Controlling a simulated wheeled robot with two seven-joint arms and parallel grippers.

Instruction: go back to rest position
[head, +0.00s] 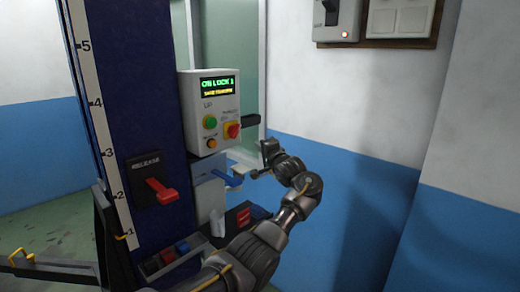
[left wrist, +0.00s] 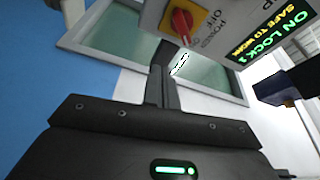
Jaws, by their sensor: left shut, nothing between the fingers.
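The white control box (head: 211,135) has a lit display (head: 217,86) that reads ON LOCK and SAFE TO WORK in the left wrist view (left wrist: 280,30). A red knob on yellow (head: 232,130) is on the box and appears close beyond the fingers in the left wrist view (left wrist: 182,22). My right gripper is not in view.
The blue lift column (head: 135,90) with a numbered scale stands at left. It carries a red release lever (head: 162,189). A switch box (head: 337,20) is on the wall. The area in front of the right wall looks clear.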

